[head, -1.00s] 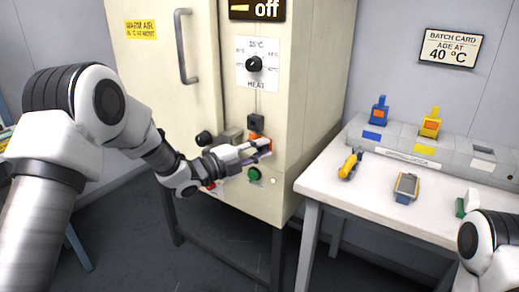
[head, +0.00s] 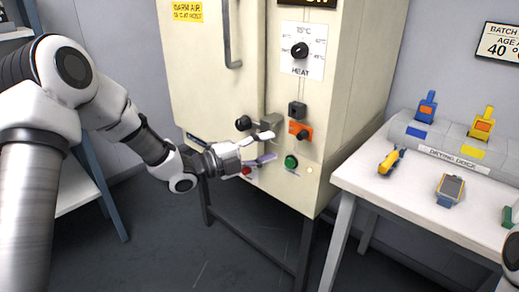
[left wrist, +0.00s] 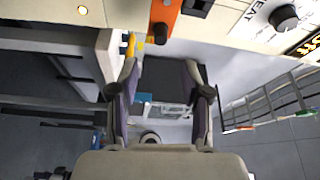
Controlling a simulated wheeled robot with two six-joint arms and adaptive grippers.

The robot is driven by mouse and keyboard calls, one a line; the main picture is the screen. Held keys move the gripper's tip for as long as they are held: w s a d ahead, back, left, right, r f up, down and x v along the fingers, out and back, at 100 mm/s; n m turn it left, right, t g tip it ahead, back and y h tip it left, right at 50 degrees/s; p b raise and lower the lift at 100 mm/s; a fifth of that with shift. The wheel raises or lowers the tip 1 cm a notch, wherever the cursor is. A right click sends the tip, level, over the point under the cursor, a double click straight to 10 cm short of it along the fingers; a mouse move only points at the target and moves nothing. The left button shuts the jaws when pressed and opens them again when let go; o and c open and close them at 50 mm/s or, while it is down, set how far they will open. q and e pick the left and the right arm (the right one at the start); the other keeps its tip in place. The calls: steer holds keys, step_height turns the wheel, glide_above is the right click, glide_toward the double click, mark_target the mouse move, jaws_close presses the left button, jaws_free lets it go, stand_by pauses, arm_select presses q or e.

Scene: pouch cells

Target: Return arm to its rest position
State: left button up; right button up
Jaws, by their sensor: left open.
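My left gripper (head: 270,146) is open and empty in front of the cream oven cabinet (head: 330,110), just left of the orange switch plate (head: 300,130). In the left wrist view the two fingers of my left gripper (left wrist: 161,75) stand apart with nothing between them. The orange plate also shows there (left wrist: 165,18), just beyond the fingertips. My left arm reaches in from the left, elbow bent. Only a white piece of my right arm shows at the right edge; its gripper is out of view.
A green button (head: 291,162) and a heat dial (head: 300,50) are on the cabinet front. A white table (head: 420,215) at right holds a yellow tool (head: 391,161), a small grey-topped device (head: 450,189) and a grey dock (head: 430,150). Dark floor lies below.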

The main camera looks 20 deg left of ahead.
arm_select(q)
steer(key=shift+v, duration=1.05)
steer(key=s+d+f+n+g+y, duration=0.25)
steer(key=s+f, duration=0.25)
steer(key=f, duration=0.6)
steer(key=s+d+f+n+g+y, duration=0.1)
steer(key=s+d+f+n+g, duration=0.3)
steer(key=f, duration=0.8)
steer(key=s+f+n+g+y, duration=0.1)
steer(key=s+f+n+y, duration=0.1)
steer(key=s+f, duration=0.7)
steer(key=s+a+f+n+g+y, duration=0.3)
steer(key=s+a+f+n, duration=0.15)
steer(key=s+n, duration=0.45)
steer(key=s+a+f+n+g+y, duration=0.3)
steer(key=s+f+n+g+y, duration=0.15)
steer(key=s+n, duration=0.4)
step_height(320, 180, up, 17)
steer(key=t+p, duration=0.1)
steer(key=p, duration=1.6)
steer(key=shift+s+r+m+h+p, duration=0.15)
steer(key=shift+m+h+p, duration=0.15)
steer(key=shift+p, duration=0.05)
